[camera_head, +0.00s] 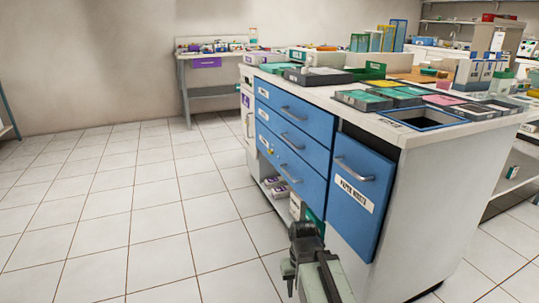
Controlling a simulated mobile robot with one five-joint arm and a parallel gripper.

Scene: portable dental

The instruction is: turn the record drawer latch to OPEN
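A blue cabinet under a white counter has a stack of three blue drawers (290,128) with grey bar handles. A small yellow part (271,151) shows at the left of the lowest drawer's front; it may be the latch, but it is too small to read its setting or any OPEN mark. My arm rises at the bottom centre, in front of the cabinet's lower shelf. The dark end of it, where my gripper (291,268) seems to be, is low and well apart from the drawers. Its fingers cannot be made out.
A blue front labelled PAPER WASTE (353,192) is right of the drawers. Trays and coloured items cover the counter (407,136). An open shelf with boxes (278,190) is below the drawers. A side desk (213,90) stands at the back wall. The tiled floor at left is clear.

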